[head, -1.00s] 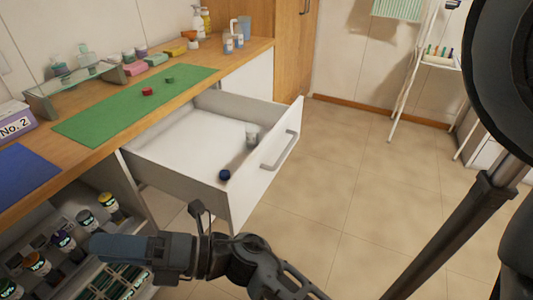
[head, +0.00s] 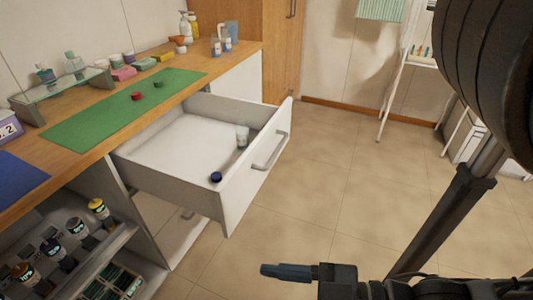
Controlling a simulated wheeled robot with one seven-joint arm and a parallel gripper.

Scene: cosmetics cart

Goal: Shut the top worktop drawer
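The top worktop drawer (head: 178,146) is pulled far out from under the wooden worktop (head: 98,155). Its white front (head: 252,172) carries a grey bar handle (head: 270,151). Inside lie a dark blue lidded jar (head: 216,177) and a small pale container (head: 242,136). My gripper (head: 290,272) is at the lower middle, in front of and below the drawer front, pointing left. It is apart from the drawer and holds nothing that I can see. Its fingers show edge-on as one dark blue-grey shape, so their opening cannot be told.
A green mat (head: 125,112) with two small lids lies on the worktop. Bottles and jars stand along the wall. Open shelves below the worktop hold several jars (head: 77,228). The tiled floor (head: 350,190) right of the drawer is clear. A white rack (head: 405,70) stands at the back right.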

